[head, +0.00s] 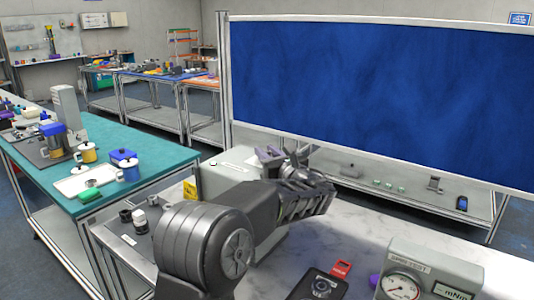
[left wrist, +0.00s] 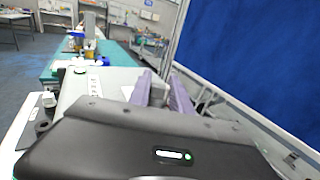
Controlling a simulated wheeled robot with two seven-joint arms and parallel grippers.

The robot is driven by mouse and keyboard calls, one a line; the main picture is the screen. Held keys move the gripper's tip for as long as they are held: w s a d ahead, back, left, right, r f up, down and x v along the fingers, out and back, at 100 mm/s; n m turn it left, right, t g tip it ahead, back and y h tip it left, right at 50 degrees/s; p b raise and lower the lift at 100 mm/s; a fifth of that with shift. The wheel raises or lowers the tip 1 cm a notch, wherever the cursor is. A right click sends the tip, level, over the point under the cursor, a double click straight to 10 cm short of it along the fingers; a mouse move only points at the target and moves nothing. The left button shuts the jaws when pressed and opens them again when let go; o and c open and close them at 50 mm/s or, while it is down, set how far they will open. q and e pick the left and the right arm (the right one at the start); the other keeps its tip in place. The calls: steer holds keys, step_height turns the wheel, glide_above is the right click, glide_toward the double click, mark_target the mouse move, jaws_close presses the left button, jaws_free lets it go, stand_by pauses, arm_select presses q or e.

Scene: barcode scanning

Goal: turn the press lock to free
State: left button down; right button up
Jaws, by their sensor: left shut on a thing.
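My left gripper (head: 283,155) reaches across the bench to a pale grey box-shaped machine (head: 232,163) with a small green button on top. In the left wrist view, the two purple-grey fingers (left wrist: 163,92) stand close on either side of a small grey part (left wrist: 159,94). The gripper is shut on this part; I cannot tell for sure that it is the press lock, or which way it is turned. My arm and hand hide much of the machine. My right gripper is not in view.
A dial tester (head: 435,272) and a black device (head: 317,286) with a red tag (head: 341,268) stand at the front of the white worktop (head: 365,235). A blue panel (head: 380,90) rises behind. A teal bench (head: 100,150) with cups and tools is at left.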

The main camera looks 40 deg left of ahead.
arm_select(q)
steer(key=shift+r, duration=0.1)
steer(key=shift+r+n+g+y+p, duration=0.1)
steer(key=shift+n+g+y+p, duration=0.3)
steer(key=shift+n+g+p, duration=0.55)
steer(key=n+g+y+p, duration=0.1)
steer(key=n+g+p, duration=0.1)
steer(key=g+p, duration=0.1)
steer(key=shift+r+g+p, duration=0.1)
steer(key=shift+g+p, duration=0.25)
steer(key=shift+p, duration=0.4)
steer(key=shift+d+n+g+p, duration=0.1)
steer(key=shift+n+g+p, duration=0.5)
steer(key=shift+g, duration=0.3)
steer(key=shift+f+n+g+p, duration=0.25)
steer(key=shift+n+g+p, duration=0.15)
steer(key=shift+g, duration=0.3)
steer(key=c, duration=1.2)
jaws_free()
